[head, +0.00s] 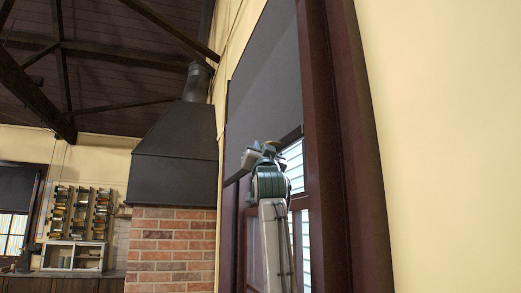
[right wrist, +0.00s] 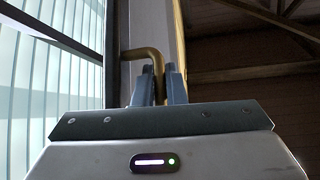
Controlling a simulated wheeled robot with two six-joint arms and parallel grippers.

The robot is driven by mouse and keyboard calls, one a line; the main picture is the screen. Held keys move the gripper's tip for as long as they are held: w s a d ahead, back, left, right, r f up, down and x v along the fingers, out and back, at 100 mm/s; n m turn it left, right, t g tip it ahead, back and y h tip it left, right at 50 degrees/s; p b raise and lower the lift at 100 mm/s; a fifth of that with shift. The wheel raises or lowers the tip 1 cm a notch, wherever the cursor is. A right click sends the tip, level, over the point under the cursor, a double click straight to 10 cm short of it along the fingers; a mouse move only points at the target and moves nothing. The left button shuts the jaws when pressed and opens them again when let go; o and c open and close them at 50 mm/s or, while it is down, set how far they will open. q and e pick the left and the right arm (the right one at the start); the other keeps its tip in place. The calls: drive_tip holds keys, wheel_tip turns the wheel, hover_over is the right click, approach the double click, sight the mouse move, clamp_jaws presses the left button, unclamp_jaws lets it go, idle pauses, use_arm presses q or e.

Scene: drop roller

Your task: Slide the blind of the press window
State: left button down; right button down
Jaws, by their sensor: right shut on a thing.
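The dark grey blind (head: 262,85) covers the upper part of the tall press window, and striped light panes (head: 294,165) show below its bottom bar. My right gripper (head: 262,152) is raised at the level of that bar. In the right wrist view my right gripper's fingers (right wrist: 162,88) are shut on a bent brass handle (right wrist: 155,60), which rises between them and hooks to the left. The handle's lower end is hidden by the fingers. In the head view my gripper hides the handle and part of the bottom bar. My left gripper is in neither view.
Dark red window frame posts (head: 325,150) stand close to the right of my right arm. A brick hearth (head: 172,245) with a black hood (head: 180,145) stands to the left. A shelf unit (head: 73,255) and tool racks (head: 80,212) are at the far left.

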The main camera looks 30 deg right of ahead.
wheel_tip(320, 180, down, 23)
drive_tip(key=b, duration=1.6)
drive_tip(key=shift+r, duration=0.2)
drive_tip(key=c, duration=1.5)
unclamp_jaws()
drive_tip(key=shift+f, duration=0.1)
